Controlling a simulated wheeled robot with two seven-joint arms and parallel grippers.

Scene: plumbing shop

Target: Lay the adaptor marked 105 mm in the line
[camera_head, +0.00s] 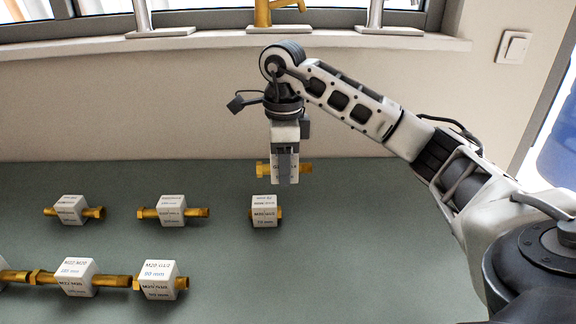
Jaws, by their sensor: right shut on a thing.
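My right gripper (286,178) is shut on a brass adaptor (263,170) with a white label block, held above the bench. Its brass ends stick out left and right of the fingers, and its marking cannot be read. Just below it, a short adaptor (264,210) lies on the bench. At the front left, an adaptor with a white block (77,277) and another (159,279), which seems to read 90 mm, lie end to end in a line. A brass piece (12,276) continues this line at the left edge. My left gripper is out of view.
Two more adaptors lie behind the line, one at left (70,209) and one in the middle (172,210). The green bench (330,270) is clear right of the line. A wall and window sill (215,40) with taps stand behind. A light switch (514,47) is at upper right.

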